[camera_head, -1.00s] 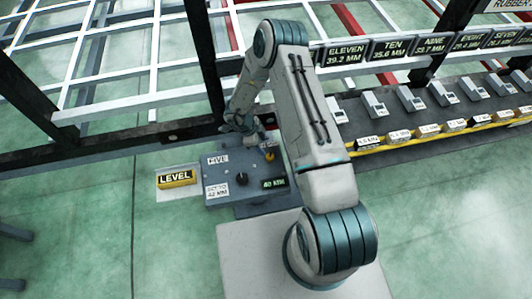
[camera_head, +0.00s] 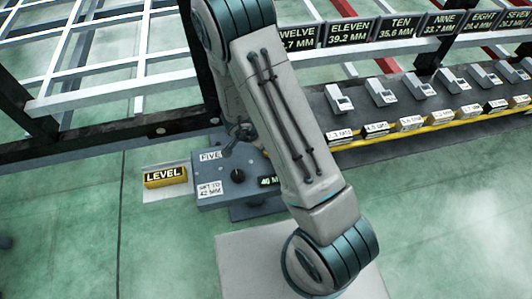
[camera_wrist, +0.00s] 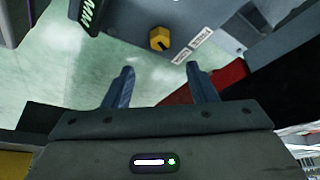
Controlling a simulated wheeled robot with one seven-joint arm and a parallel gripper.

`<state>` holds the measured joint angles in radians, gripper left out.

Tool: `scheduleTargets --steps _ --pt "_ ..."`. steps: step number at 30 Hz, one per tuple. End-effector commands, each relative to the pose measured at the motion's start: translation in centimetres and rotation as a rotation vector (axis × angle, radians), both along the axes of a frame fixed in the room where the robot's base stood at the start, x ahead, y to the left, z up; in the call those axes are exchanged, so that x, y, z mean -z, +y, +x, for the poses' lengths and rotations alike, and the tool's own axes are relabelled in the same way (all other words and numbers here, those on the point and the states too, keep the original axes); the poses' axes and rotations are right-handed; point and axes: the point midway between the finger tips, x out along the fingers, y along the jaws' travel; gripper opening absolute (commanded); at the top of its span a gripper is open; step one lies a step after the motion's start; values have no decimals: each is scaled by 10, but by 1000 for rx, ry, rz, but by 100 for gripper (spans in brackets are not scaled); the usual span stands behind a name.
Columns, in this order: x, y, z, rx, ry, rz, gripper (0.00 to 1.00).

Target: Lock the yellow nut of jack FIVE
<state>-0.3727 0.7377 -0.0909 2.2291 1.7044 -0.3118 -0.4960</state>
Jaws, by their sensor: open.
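The jack FIVE box (camera_head: 225,175) is grey and stands on the floor by the dark chassis beam. It carries a FIVE label (camera_head: 210,156), a "SET TO 42 MM" label (camera_head: 209,190), a black knob (camera_head: 238,175) and a display (camera_head: 269,181) partly hidden by my arm. The yellow nut (camera_wrist: 160,39) shows in the wrist view on the grey box, beyond my fingertips and a little left of centre; my arm hides it in the head view. My gripper (camera_wrist: 160,78) is open and empty, its two fingers apart and not touching the nut.
A yellow LEVEL block (camera_head: 165,177) sits left of the box. The dark chassis beam (camera_head: 110,133) runs behind it. A row of grey blocks (camera_head: 380,92) with small labels stands at right. A red bar (camera_wrist: 220,80) lies near my right finger.

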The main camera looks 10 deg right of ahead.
Motion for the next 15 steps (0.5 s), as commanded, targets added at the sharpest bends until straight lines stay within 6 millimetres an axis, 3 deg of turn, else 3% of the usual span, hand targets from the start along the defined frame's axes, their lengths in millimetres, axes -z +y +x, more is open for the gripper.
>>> scheduleTargets --steps 1,15 --pt "14 -2 2 -1 2 0 52" --pt "78 -23 18 1 0 0 52"
